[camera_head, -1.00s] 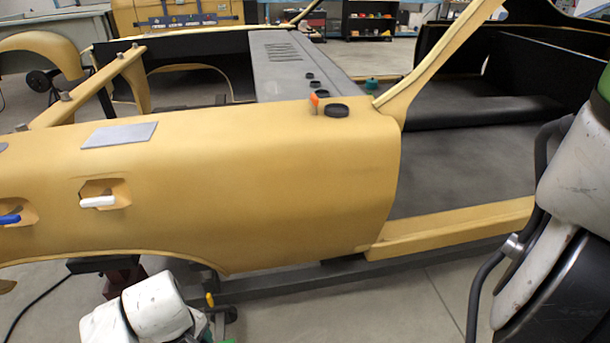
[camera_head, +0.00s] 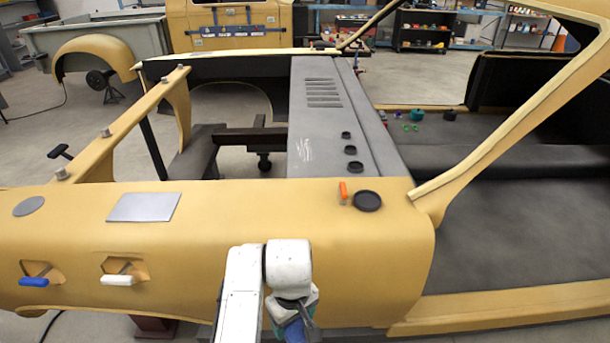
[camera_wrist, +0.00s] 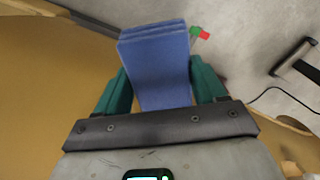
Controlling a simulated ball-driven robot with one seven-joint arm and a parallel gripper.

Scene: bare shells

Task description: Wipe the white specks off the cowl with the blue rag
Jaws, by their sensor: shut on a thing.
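The cowl (camera_head: 314,120) is a long grey panel with slotted vents, running away from me behind the yellow fender. A small patch of white specks (camera_head: 306,153) shows on its left part, nearer its front end. My gripper (camera_wrist: 158,88), with green fingers, is shut on the folded blue rag (camera_wrist: 160,60) in the wrist view. In the head view only a bit of the blue rag (camera_head: 295,331) shows at the bottom edge. It is low in front of the fender, well apart from the cowl. The fingertips are hidden there.
The yellow fender (camera_head: 330,235) stands between my arm and the cowl. On the fender are an orange peg (camera_head: 343,190), a black round cap (camera_head: 367,201) and a grey plate (camera_head: 144,207). Several black caps (camera_head: 351,150) line the cowl's right side. A slanted yellow pillar (camera_head: 510,110) rises right.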

